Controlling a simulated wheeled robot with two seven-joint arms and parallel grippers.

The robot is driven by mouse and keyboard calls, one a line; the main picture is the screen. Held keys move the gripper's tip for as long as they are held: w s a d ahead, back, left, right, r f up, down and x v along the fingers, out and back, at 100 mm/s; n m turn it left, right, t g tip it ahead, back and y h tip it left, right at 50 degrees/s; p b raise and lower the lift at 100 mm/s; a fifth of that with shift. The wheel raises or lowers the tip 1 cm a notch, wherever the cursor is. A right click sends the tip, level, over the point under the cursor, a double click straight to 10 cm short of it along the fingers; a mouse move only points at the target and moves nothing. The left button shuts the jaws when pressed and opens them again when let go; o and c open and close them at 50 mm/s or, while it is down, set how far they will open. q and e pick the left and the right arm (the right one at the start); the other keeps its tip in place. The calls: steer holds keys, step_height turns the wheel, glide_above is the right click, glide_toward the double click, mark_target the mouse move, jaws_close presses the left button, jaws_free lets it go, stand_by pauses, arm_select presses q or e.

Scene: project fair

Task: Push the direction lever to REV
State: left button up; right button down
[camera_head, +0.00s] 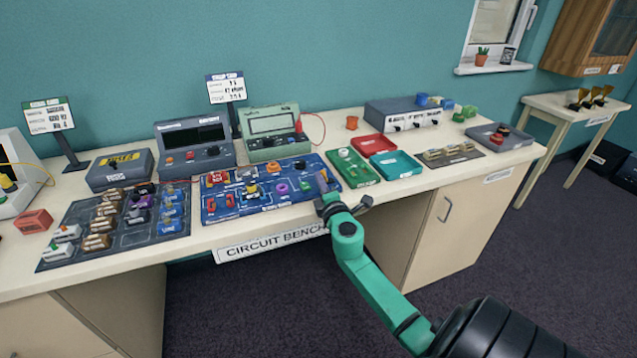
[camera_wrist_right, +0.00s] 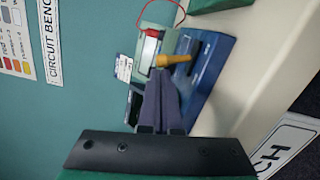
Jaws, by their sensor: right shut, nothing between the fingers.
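The blue circuit board (camera_head: 270,205) lies on the bench and carries several small parts. My right gripper (camera_head: 322,178) is over its right end, fingers together and empty. In the right wrist view the shut fingers (camera_wrist_right: 162,78) point at the board (camera_wrist_right: 207,72). A yellow-orange handle-like part (camera_wrist_right: 174,60) stands just beyond the fingertips, by a dark slot; it may be the direction lever. I cannot tell whether the fingers touch it. No FWD or REV marking is readable. My left gripper is in neither view.
A green meter (camera_head: 272,125) with a red wire stands behind the board. A green tray (camera_head: 352,168) and a teal tray (camera_head: 396,164) lie close to the right. A dark parts tray (camera_head: 122,232) lies left. Bare bench top (camera_head: 440,185) shows at front right.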

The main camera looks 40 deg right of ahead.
steer(key=shift+d+r+m, duration=0.1)
steer(key=shift+m, duration=0.2)
steer(key=shift+s+d+r+m+p, duration=0.1)
steer(key=shift+d+r+m+p, duration=0.15)
steer(key=shift+m, duration=0.45)
steer(key=shift+s+d+r+m+p, duration=0.1)
steer(key=shift+d+r+m+p, duration=0.1)
steer(key=shift+m, duration=0.5)
steer(key=shift+s+d+r+m+p, duration=0.1)
steer(key=shift+d+m+p, duration=0.15)
steer(key=shift+m, duration=0.55)
steer(key=shift+d, duration=0.1)
